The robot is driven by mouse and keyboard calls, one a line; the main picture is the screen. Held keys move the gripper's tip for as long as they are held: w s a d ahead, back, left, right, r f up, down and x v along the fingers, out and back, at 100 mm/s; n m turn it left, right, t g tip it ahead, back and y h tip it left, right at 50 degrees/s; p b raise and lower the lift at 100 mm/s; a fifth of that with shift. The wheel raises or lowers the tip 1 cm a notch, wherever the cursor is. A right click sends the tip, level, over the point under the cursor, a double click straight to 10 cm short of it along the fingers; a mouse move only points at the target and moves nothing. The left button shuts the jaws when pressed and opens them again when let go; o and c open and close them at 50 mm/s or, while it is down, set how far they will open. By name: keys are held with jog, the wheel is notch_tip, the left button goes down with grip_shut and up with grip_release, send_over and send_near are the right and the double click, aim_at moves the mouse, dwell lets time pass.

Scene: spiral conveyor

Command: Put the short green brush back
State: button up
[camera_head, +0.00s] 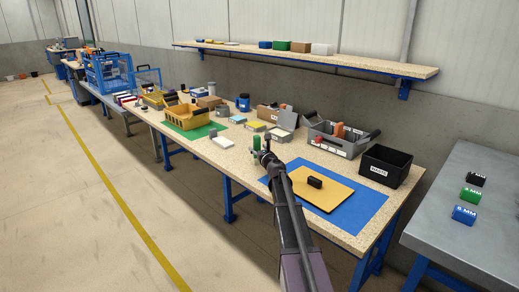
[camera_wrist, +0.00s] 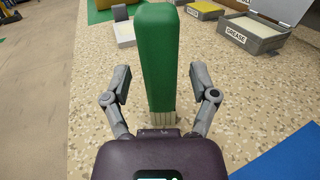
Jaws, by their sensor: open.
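The short green brush (camera_wrist: 158,55) stands between the two fingers of my gripper (camera_wrist: 160,84) in the wrist view, its pale bristles (camera_wrist: 162,119) toward my palm. The fingers are spread, with a gap on each side of the brush. In the head view the brush (camera_head: 256,142) shows as a small green upright shape at the tip of my gripper (camera_head: 264,152), over the speckled bench. I cannot tell whether it touches the bench.
A blue mat (camera_head: 352,226) with a tan board (camera_head: 322,196) and a black block (camera_head: 314,182) lies to the right. A black waste bin (camera_head: 386,166) and a grey tool tray (camera_head: 338,145) stand behind. A white block (camera_head: 223,142) and a yellow crate (camera_head: 187,116) are to the left.

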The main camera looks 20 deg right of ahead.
jog(key=shift+r, duration=0.2)
jog(key=s, duration=1.2)
jog(key=shift+a, duration=0.25)
jog(key=shift+s+f, duration=0.1)
dwell(0.5)
